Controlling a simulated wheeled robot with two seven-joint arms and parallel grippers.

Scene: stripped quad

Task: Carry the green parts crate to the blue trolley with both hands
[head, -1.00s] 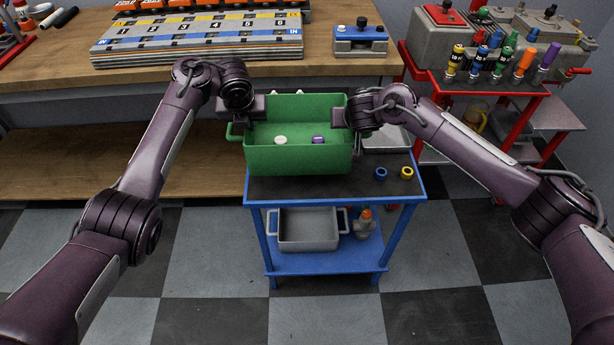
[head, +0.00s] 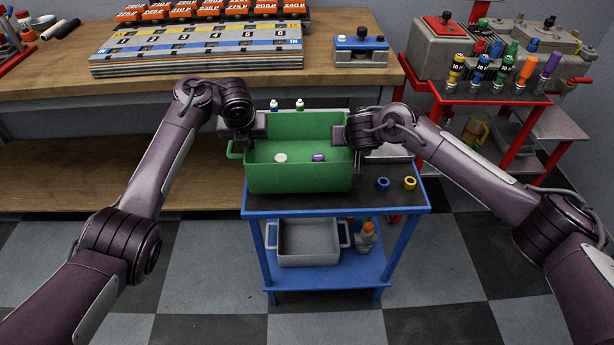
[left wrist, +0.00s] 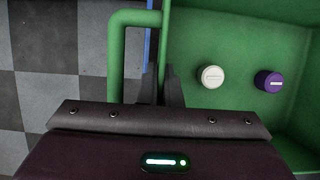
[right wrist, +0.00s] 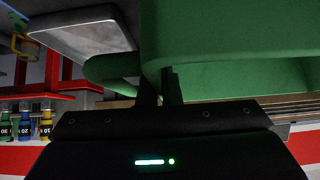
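The green parts crate (head: 300,180) is level over the left and middle part of the blue trolley's (head: 335,212) dark top. I cannot tell for sure whether its base touches the top. A white cap (left wrist: 211,76) and a purple cap (left wrist: 269,80) lie inside the crate. My left gripper (head: 258,132) is shut on the crate's left wall, beside the side handle, as the left wrist view (left wrist: 161,90) shows. My right gripper (head: 345,136) is shut on the opposite wall; its fingers also show in the right wrist view (right wrist: 160,88).
A blue ring (head: 383,184) and a yellow ring (head: 410,183) lie on the trolley top's right side. Two small bottles (head: 299,105) show behind the crate. A grey bin (head: 308,242) stands on the lower shelf. A wooden bench (head: 200,66) is behind; a red cart (head: 490,92) stands right.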

